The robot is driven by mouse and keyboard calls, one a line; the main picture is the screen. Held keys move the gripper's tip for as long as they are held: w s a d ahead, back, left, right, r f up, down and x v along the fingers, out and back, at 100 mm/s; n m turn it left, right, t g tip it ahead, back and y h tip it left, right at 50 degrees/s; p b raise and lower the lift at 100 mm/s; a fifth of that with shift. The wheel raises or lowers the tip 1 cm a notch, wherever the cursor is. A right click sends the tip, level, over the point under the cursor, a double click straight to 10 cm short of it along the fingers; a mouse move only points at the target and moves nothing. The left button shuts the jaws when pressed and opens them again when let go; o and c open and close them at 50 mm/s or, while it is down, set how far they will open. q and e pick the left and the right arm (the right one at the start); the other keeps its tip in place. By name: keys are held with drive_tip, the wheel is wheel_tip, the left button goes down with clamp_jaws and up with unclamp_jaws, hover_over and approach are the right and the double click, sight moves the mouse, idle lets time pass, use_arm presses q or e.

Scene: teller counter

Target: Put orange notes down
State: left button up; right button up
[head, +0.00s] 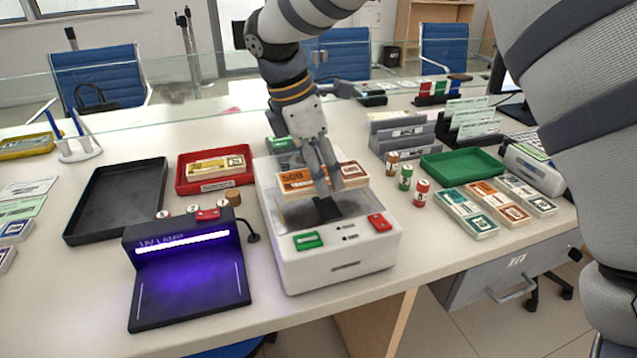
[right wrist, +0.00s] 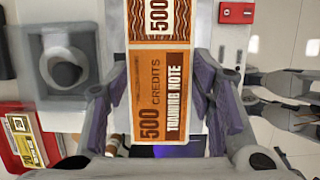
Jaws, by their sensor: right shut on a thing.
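My right gripper (head: 328,182) is shut on a bundle of orange notes (head: 296,181) and holds it over the white counting machine (head: 345,254). In the right wrist view the orange notes (right wrist: 161,92), printed "500 credits training note", lie between the two fingers of the right gripper (right wrist: 160,115). The machine has a green button (head: 308,240), a red button (head: 379,222) and a dark recess below the notes. Whether the bundle touches the machine cannot be told. My left gripper is not in view.
A lit UV lamp (head: 187,287), an empty black tray (head: 113,203) and a red tray (head: 181,181) with notes stand left of the machine. An empty green tray (head: 462,165), small coloured rolls and several note bundles (head: 497,203) stand right. A glass screen runs behind.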

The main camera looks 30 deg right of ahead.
drive_tip(key=shift+f, duration=1.5)
drive_tip(key=o, duration=1.3)
drive_tip(key=shift+f, duration=0.2)
drive_tip(key=shift+r, duration=0.15)
drive_tip(key=v, duration=1.2)
